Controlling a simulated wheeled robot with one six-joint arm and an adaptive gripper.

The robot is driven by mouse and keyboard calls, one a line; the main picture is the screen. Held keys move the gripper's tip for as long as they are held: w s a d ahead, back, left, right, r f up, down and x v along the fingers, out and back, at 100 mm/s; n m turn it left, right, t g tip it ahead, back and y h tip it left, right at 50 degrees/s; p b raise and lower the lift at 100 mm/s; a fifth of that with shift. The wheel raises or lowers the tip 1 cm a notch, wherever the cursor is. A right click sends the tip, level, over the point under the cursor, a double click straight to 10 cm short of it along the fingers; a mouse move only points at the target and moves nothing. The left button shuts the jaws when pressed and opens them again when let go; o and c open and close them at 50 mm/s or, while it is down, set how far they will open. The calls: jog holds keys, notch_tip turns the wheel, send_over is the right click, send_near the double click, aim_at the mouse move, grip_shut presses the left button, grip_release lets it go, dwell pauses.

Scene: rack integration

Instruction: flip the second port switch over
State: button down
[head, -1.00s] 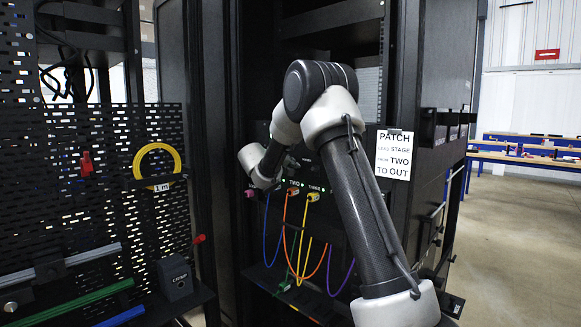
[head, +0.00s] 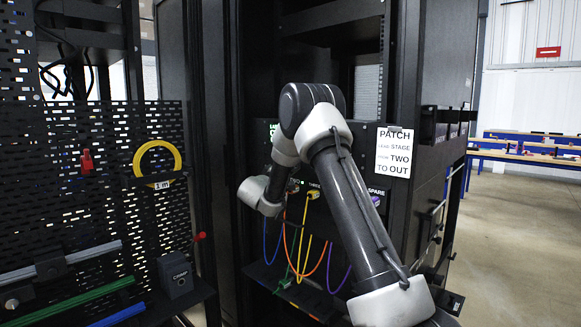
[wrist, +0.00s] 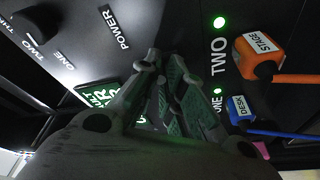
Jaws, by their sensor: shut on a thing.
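The port panel shows in the wrist view with a TWO label (wrist: 218,57) and a ONE label (wrist: 217,106), each beside a lit green light. An orange plug marked STAGE (wrist: 262,55) sits in port TWO, and a blue plug marked DESK (wrist: 240,108) sits at ONE. My gripper (wrist: 165,70) is close to the panel, left of the TWO label, with its fingers closed together. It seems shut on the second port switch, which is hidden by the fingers. In the head view my wrist covers the gripper and part of the panel.
A dark knob (wrist: 36,25) and a green lit screen (wrist: 100,95) are near my fingers. Coloured leads, including a yellow one (head: 308,230), hang below the panel. A purple plug (head: 376,200) is by SPARE.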

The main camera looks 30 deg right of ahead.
jog(key=shift+w+f+n+t+h, duration=0.1)
jog(key=shift+f+n+t+h, duration=0.25)
jog(key=shift+t+h, duration=0.45)
jog(key=c, duration=1.5)
grip_release()
jog(key=shift+f, duration=0.1)
jog(key=v, duration=1.2)
